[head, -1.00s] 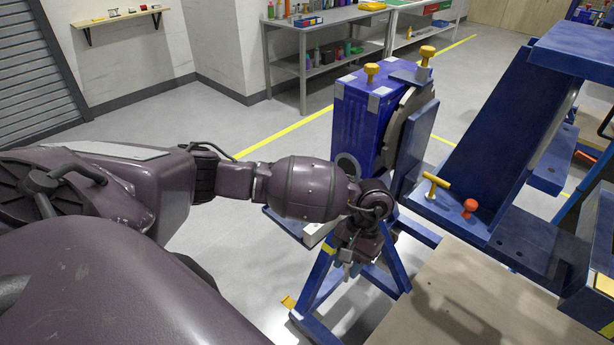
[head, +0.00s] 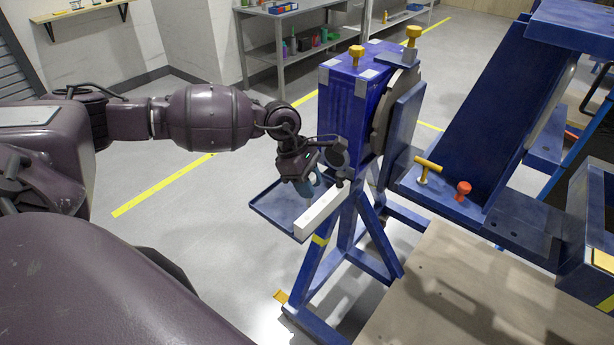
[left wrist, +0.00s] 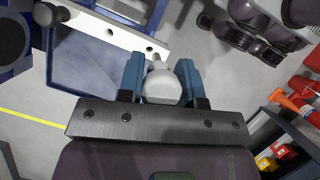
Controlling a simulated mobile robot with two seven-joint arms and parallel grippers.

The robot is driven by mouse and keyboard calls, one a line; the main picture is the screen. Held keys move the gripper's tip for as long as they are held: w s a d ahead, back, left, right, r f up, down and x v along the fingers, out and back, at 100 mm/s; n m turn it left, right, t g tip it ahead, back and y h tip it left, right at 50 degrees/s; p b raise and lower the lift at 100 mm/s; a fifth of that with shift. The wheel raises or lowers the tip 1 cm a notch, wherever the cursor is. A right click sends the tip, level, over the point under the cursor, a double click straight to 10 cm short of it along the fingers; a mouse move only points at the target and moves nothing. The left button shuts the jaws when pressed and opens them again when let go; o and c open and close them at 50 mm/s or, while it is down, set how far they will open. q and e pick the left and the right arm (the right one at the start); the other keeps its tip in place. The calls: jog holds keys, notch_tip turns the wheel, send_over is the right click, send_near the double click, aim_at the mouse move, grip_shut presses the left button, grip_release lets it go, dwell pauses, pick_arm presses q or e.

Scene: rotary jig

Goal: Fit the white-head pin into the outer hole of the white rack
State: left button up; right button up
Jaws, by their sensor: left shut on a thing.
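The white rack (head: 322,211) is a white bar on the blue tray at the side of the jig stand; in the left wrist view the rack (left wrist: 90,24) shows dark holes along it. My left gripper (head: 312,186) is just above the rack. In the left wrist view its two blue fingers (left wrist: 160,78) are shut on the white-head pin (left wrist: 162,88). The pin's round head faces the camera and its narrow end points toward the rack's near end. Whether the pin touches the rack cannot be told. My right gripper is not seen.
The blue tray (head: 268,203) lies beside the rack. The blue jig housing (head: 345,105) with yellow knobs rises close right of my left gripper. A blue frame with a yellow T-handle (head: 428,166) and a red knob (head: 463,190) stands further right. Floor left of the tray is clear.

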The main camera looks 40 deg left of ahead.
pick_arm(q)
jog(key=shift+w+a+r+n+t, duration=0.2)
jog(key=shift+a+r+n, duration=0.15)
jog(key=shift+n, duration=0.25)
jog(key=shift+w+a+r+n+t, duration=0.2)
jog(key=shift+r+n, duration=0.15)
jog(key=shift+n, duration=0.25)
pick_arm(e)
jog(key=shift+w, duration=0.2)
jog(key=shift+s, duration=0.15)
pick_arm(q)
jog(key=shift+s, duration=0.1)
jog(key=shift+f+b, duration=0.9)
jog(key=shift+f, duration=0.25)
notch_tip(320, 180, down, 3)
jog(key=shift+f+b, duration=0.2)
jog(key=shift+b, duration=0.75)
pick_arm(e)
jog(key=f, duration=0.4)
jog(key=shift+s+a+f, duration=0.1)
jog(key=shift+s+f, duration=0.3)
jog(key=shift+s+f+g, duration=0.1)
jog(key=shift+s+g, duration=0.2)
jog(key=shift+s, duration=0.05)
